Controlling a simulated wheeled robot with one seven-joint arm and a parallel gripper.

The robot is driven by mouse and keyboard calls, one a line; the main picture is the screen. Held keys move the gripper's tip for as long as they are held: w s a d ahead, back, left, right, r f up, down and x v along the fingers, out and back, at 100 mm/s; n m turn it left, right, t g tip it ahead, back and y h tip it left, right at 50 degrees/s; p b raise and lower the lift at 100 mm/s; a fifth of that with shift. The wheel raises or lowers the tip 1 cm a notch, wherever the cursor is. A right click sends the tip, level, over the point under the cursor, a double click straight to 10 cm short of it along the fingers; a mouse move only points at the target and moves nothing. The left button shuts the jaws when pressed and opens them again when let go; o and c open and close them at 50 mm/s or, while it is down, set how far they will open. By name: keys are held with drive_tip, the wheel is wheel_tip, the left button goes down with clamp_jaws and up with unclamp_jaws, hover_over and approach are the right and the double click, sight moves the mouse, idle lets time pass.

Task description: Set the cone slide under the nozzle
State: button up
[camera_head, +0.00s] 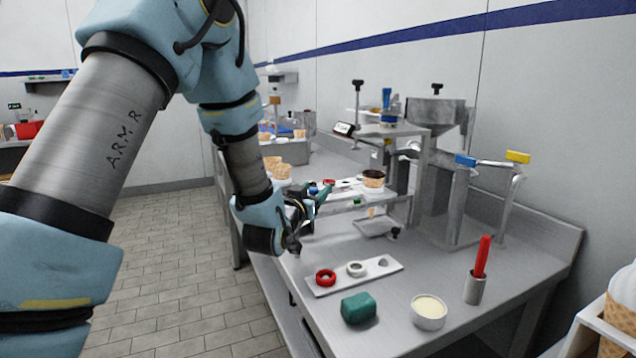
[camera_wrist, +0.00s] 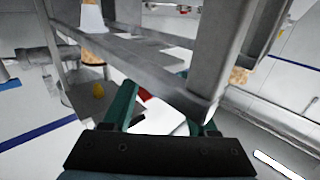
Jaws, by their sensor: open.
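The cone slide appears to be the pale strip (camera_head: 345,202) at the filling machine, with coloured rings and a brown-topped cone (camera_head: 373,178) at its right end. The metal machine (camera_head: 436,165) rises behind it, with a hopper on top. The nozzle is not clearly seen; the machine's frame hides that area. My gripper (camera_head: 306,203) is at the left end of the slide, its dark teal fingers apart. In the wrist view my open gripper (camera_wrist: 165,112) has a white surface and a red bit beyond its fingers. I cannot tell if it touches the slide.
A white plate (camera_head: 383,277) with a red and a white ring lies in front. A grey metal post (camera_wrist: 222,55) is close to my fingers.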

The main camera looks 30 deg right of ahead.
drive_tip(key=shift+x, duration=1.25)
drive_tip(key=shift+c, duration=0.3)
clamp_jaws()
